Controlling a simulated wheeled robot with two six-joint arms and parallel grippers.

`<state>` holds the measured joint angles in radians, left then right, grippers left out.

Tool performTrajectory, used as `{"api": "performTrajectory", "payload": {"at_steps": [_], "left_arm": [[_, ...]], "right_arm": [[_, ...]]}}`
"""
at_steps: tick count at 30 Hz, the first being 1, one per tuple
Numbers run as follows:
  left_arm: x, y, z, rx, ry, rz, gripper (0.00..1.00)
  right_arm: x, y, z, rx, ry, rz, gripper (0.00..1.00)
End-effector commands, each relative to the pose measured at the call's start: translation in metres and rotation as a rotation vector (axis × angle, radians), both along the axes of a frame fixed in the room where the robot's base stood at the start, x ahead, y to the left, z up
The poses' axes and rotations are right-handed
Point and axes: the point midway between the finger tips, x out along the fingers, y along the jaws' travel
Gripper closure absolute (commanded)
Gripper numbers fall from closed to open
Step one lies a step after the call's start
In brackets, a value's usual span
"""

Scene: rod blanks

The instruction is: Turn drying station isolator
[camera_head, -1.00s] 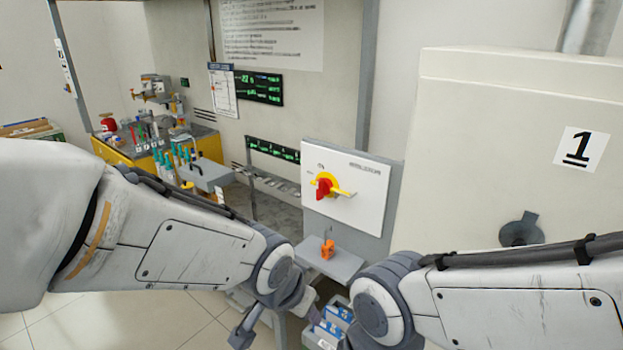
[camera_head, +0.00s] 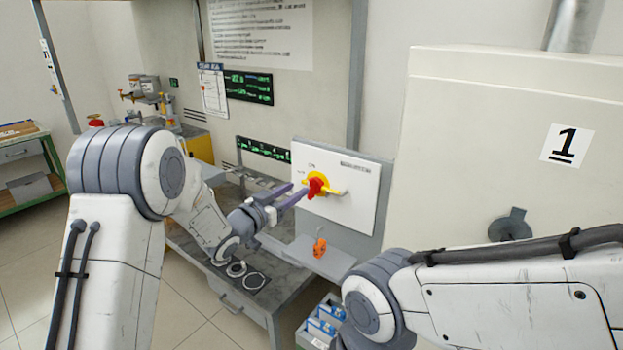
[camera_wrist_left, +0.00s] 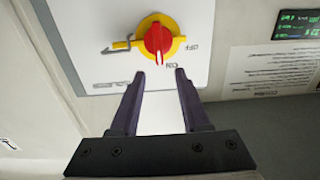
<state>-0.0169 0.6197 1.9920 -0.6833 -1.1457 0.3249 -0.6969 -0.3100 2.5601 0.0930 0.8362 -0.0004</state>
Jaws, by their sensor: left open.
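The isolator is a red knob (camera_head: 316,186) on a yellow plate, mounted on a white panel (camera_head: 355,205). In the left wrist view the red knob (camera_wrist_left: 158,40) stands at the top middle, with its white mark toward the "ON" label. The "OFF" label is to the right of it there. My left gripper (camera_head: 297,192) is open and points at the knob from the left. In the left wrist view its two fingertips (camera_wrist_left: 160,72) are apart, just short of the knob, with nothing between them. My right arm shows at lower right; its gripper is out of view.
An orange padlock-like item (camera_head: 320,248) is on a small grey shelf (camera_head: 325,262) below the panel. Blue-and-white bins (camera_head: 322,322) are below that. A large cream cabinet marked 1 (camera_head: 460,150) stands to the right. A grey bench (camera_head: 215,275) lies under my left arm.

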Motion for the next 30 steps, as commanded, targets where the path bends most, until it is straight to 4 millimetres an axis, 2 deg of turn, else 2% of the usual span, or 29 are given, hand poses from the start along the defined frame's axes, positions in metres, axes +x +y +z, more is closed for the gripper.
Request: {"api": "performTrajectory", "payload": {"at_steps": [6,12,24,26,28,30], "left_arm": [[0.035,-0.026,0.003,0.001,-0.001,-0.002,0.54],[0.055,-0.041,0.001,0.001,0.001,-0.001,0.54],[0.062,-0.045,0.0,0.001,0.001,0.002,0.54],[0.062,-0.045,0.0,0.001,0.001,0.002,0.73],[0.062,-0.045,0.0,0.001,0.001,0.002,1.0],[0.061,-0.045,0.0,0.001,0.002,0.001,1.0]], "right_arm": [[0.0,0.0,0.016,0.0,0.0,0.0,0.5],[0.0,0.0,0.022,0.0,0.0,0.0,0.5],[0.0,0.0,0.023,0.0,0.0,0.0,0.5],[0.0,0.0,0.023,0.0,0.0,0.0,0.5],[0.0,0.0,0.023,0.0,0.0,0.0,0.5],[0.0,0.0,0.023,0.0,0.0,0.0,0.5]]}}
